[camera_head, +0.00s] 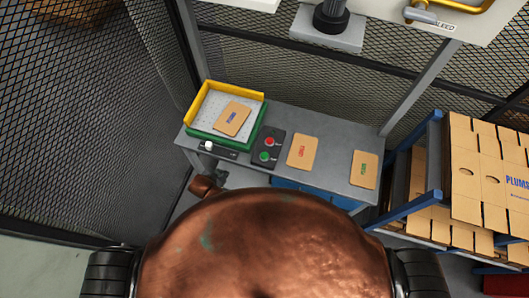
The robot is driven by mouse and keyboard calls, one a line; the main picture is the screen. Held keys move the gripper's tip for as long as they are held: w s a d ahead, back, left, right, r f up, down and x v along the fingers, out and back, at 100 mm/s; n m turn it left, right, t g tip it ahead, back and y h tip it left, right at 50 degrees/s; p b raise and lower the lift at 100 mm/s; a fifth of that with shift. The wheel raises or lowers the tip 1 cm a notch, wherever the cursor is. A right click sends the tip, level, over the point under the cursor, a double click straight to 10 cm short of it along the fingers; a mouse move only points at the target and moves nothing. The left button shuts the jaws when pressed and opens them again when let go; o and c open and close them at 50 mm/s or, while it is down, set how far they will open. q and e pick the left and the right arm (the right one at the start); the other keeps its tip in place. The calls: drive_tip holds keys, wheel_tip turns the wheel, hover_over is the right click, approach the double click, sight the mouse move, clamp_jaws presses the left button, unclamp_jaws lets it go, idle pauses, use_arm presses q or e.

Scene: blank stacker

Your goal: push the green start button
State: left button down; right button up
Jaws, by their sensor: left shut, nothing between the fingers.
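The green start button (265,156) is at the near end of a black control panel (258,148) on the grey bench. A red button (269,141) sits just beyond it on the same panel. My left gripper (222,177) is small in this view, by the front edge of the bench, left of and nearer than the panel. It is shut and empty, and apart from the green button. Its fingers show only in part. My right gripper is not in view.
A yellow and green stacker tray (195,106) with a cardboard blank (232,119) stands left of the panel. Two more blanks, one with red print (302,152) and one with green print (364,169), lie to its right. A blue rack (436,150) of cardboard stands at right.

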use_arm(q)
drive_tip(key=w+d+r+m, duration=0.1)
drive_tip(key=d+r, duration=0.2)
drive_tip(key=r, duration=0.1)
drive_tip(key=w+d+r+m+h+p, duration=0.1)
drive_tip(key=w+d+r, duration=0.1)
drive_tip(key=d+r, duration=0.1)
drive_tip(key=w+d+r+m+t+p, duration=0.1)
drive_tip(key=w+d+r+m, duration=0.1)
drive_tip(key=r, duration=0.3)
drive_tip(key=shift+d+r+h, duration=0.15)
drive_tip(key=shift+d+h, duration=0.15)
drive_tip(key=shift+d, duration=0.2)
drive_tip(key=d+r+m+h+p, duration=0.1)
drive_tip(key=d+r+m+h, duration=0.1)
drive_tip(key=d+r+m, duration=0.3)
drive_tip(key=d+r, duration=0.4)
drive_tip(key=shift+w+d+p, duration=0.2)
drive_tip(key=shift+p, duration=0.2)
drive_tip(key=b, duration=0.8)
hover_over(263, 156)
wheel_tip(263, 156, down, 7)
drive_tip(key=shift+s+d+f, duration=0.1)
drive_tip(key=shift+f, duration=0.75)
